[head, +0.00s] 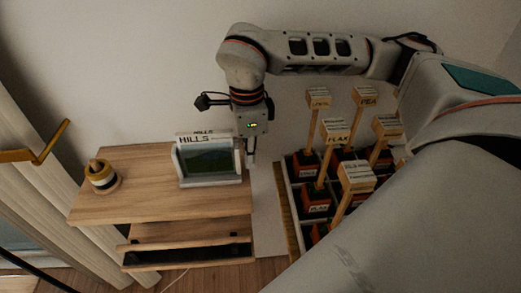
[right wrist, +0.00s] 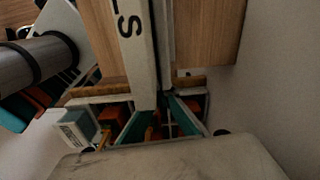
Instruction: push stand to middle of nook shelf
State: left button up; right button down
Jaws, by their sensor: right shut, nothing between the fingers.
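A white-framed stand (head: 208,160) with a dark green panel and "HILLS" along its top stands upright on the wooden nook shelf (head: 130,205), near the shelf's right edge. My right gripper (head: 250,160) is shut and empty, pointing down at the stand's right side. It is very close to the stand; I cannot tell whether they touch. In the right wrist view the stand's white edge (right wrist: 137,50) with the letter "S" runs down to the gripper, and the shelf's wood (right wrist: 208,35) lies behind. My left gripper is not in view.
A striped round pot (head: 101,178) sits at the shelf's left end. Between it and the stand the top is bare. A lower board (head: 185,235) lies below. Right of the shelf is a rack of signs on sticks (head: 335,132). A curtain (head: 45,130) hangs left.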

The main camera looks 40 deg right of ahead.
aim_at(202, 175)
jog(key=shift+w+a, duration=0.15)
jog(key=shift+a, duration=0.15)
jog(key=w+a, duration=0.1)
jog(key=a, duration=0.2)
jog(key=w+a, duration=0.2)
jog(key=a, duration=0.1)
jog(key=w+a, duration=0.2)
jog(key=a, duration=0.2)
jog(key=shift+s+d, duration=0.1)
dwell(0.3)
